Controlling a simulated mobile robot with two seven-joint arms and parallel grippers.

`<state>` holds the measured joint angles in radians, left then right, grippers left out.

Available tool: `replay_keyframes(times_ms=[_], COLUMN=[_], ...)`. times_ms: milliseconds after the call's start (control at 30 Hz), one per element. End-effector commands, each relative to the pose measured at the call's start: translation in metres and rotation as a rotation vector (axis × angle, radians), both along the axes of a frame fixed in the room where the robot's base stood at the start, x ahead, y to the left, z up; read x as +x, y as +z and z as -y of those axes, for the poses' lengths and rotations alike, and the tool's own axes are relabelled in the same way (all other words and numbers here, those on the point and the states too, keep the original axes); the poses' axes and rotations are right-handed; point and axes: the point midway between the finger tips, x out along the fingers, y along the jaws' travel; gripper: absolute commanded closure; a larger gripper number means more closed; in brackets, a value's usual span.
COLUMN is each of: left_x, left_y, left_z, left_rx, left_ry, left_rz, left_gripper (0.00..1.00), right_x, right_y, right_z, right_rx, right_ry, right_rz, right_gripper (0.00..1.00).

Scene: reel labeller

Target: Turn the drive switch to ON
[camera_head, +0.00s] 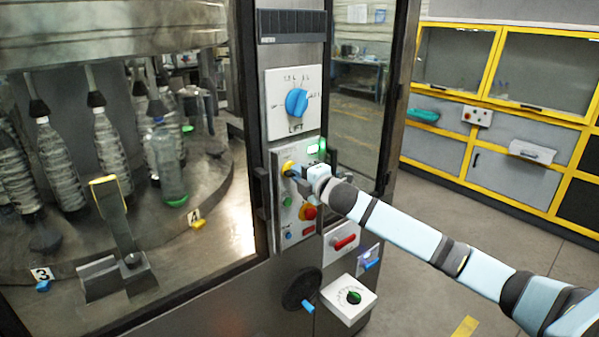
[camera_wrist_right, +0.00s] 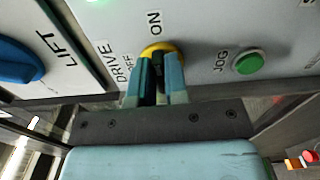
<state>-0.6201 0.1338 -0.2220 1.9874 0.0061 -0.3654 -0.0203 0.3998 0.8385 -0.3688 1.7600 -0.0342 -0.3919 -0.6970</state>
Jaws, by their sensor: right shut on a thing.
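The drive switch has a yellow round part (camera_wrist_right: 160,48) with a dark piece between my fingers, and it shows yellow on the control panel in the head view (camera_head: 288,166). The words DRIVE and OFF are at its left in the wrist view, and ON is straight above it. My right gripper (camera_wrist_right: 157,82) is shut on the switch, one finger on each side; in the head view the gripper (camera_head: 294,174) is at the panel's upper part. The fingers hide much of the switch, so I cannot tell exactly where it points. My left gripper is not in view.
A blue LIFT knob (camera_head: 296,102) is above the panel. A green JOG button (camera_wrist_right: 248,62) is beside the switch. A red stop button (camera_head: 308,212), a red-handled switch (camera_head: 345,242) and a black handwheel (camera_head: 301,290) are below. Bottles (camera_head: 110,158) stand behind the machine's frame at left.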

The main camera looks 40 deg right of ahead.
Motion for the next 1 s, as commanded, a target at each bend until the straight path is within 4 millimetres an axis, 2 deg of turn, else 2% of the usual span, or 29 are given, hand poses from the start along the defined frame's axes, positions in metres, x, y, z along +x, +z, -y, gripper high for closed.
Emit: replay_keyframes(times_ms=[667, 700, 800, 1000], left_x=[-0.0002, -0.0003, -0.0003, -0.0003], left_y=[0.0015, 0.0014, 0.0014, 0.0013], left_z=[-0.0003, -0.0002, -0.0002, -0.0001], left_rx=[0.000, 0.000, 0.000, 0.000], left_ry=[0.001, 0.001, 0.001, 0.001], left_rz=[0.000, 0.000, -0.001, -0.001], left_gripper=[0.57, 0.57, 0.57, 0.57], right_x=[0.0001, 0.0001, 0.0001, 0.0001], right_y=[-0.0007, -0.0007, -0.0007, -0.0006], right_z=[0.0000, 0.0000, 0.0000, -0.0001], right_rx=[0.069, 0.069, 0.069, 0.067], right_ry=[0.000, 0.000, 0.000, 0.000], right_rz=[-0.006, -0.006, -0.006, -0.005], right_gripper=[1.00, 0.84, 0.61, 0.61])
